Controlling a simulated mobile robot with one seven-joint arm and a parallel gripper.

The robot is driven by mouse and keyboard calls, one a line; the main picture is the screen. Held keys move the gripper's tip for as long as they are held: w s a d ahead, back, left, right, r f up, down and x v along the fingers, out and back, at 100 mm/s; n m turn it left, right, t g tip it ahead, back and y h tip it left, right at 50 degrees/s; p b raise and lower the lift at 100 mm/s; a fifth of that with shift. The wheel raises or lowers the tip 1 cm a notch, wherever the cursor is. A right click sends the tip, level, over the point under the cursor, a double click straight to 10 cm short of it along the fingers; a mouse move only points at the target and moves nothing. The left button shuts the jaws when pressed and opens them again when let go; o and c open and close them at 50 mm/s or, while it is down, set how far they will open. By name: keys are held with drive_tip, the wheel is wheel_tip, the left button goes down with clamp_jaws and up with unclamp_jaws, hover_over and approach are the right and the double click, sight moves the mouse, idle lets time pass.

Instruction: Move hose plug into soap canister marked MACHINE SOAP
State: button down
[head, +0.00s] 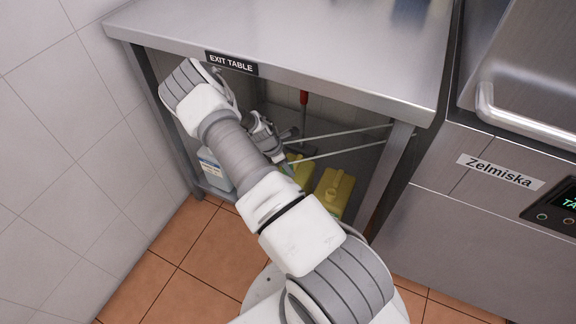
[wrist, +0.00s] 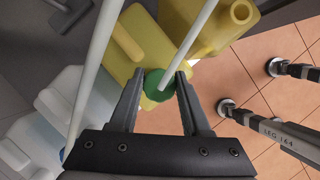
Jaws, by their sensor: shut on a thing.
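My gripper (wrist: 158,86) is shut on a round green hose plug (wrist: 157,84), with a pale hose running up and right from it. The plug overlaps the end of one yellow canister (wrist: 152,42); whether it touches it or sits in its neck I cannot tell. A second yellow canister (wrist: 208,35) has an open round neck and stands to the right of the plug. In the head view the right yellow canister (head: 333,188) shows clearly. The other yellow one (head: 300,172) is partly behind my arm. No MACHINE SOAP marking is readable.
White jugs (wrist: 62,97) stand left of my gripper. A second pale hose (wrist: 95,75) passes on that side. The steel table (head: 290,45) marked EXIT TABLE is overhead. Its metal legs (wrist: 262,120) stand at right. A red-handled tool (head: 304,98) is behind.

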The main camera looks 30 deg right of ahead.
drive_tip(key=shift+f+b, duration=0.35)
drive_tip(key=shift+f, duration=0.2)
drive_tip(key=shift+c, duration=1.4)
unclamp_jaws()
drive_tip(key=p+v, duration=0.5)
drive_tip(key=v, duration=1.2)
drive_tip(key=shift+r+p, duration=0.2)
drive_tip(key=shift+p, duration=0.2)
drive_tip(key=shift+s, duration=0.1)
